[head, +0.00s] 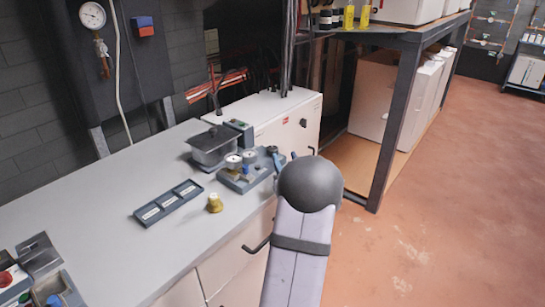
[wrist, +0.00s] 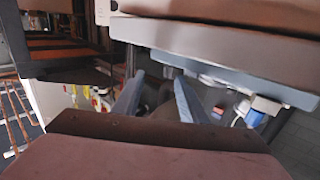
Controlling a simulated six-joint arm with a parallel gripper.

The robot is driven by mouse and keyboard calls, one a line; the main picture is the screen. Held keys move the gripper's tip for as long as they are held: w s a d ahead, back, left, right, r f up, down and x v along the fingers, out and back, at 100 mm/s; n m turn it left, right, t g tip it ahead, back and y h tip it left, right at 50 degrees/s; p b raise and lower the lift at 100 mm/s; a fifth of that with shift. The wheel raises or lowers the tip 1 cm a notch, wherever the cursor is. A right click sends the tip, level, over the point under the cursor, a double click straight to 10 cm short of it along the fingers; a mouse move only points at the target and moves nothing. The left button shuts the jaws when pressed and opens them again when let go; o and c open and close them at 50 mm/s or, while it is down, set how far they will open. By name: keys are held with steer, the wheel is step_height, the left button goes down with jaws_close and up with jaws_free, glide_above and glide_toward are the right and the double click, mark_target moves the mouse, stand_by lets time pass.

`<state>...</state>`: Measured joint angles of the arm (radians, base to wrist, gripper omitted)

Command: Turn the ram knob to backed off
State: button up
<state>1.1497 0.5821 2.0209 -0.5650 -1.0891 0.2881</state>
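A small blue-grey unit (head: 240,182) with two round gauges (head: 233,161) stands on the bench, with blue and dark fittings on it. I cannot tell for sure which fitting is the ram knob, nor how it is set. My gripper (head: 281,160) is at the right end of this unit, by the bench's edge, partly hidden behind my dark round arm joint. In the wrist view my gripper (wrist: 158,77) shows two blue-grey fingers standing apart, with a dark shape between or behind them. I cannot tell whether they touch anything.
A grey lidded pan (head: 211,146) stands behind the unit. A three-slot tray (head: 168,202) and a small brass fitting (head: 214,204) lie in front on the bench (head: 110,215). A white cabinet (head: 290,118) and a dark-framed shelf (head: 397,125) stand beyond. The bench's left middle is clear.

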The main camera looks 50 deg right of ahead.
mark_target(272, 147)
steer(key=shift+w+a+n+t+y, duration=0.25)
steer(key=shift+w+a+y, duration=0.05)
steer(key=shift+a, duration=0.2)
steer(key=shift+w+a+n+t+y, duration=0.25)
steer(key=shift+w+a+y, duration=0.05)
steer(key=shift+a, duration=0.15)
steer(key=shift+p+x, duration=0.5)
steer(key=shift+x, duration=3.15)
steer(key=c, duration=0.8)
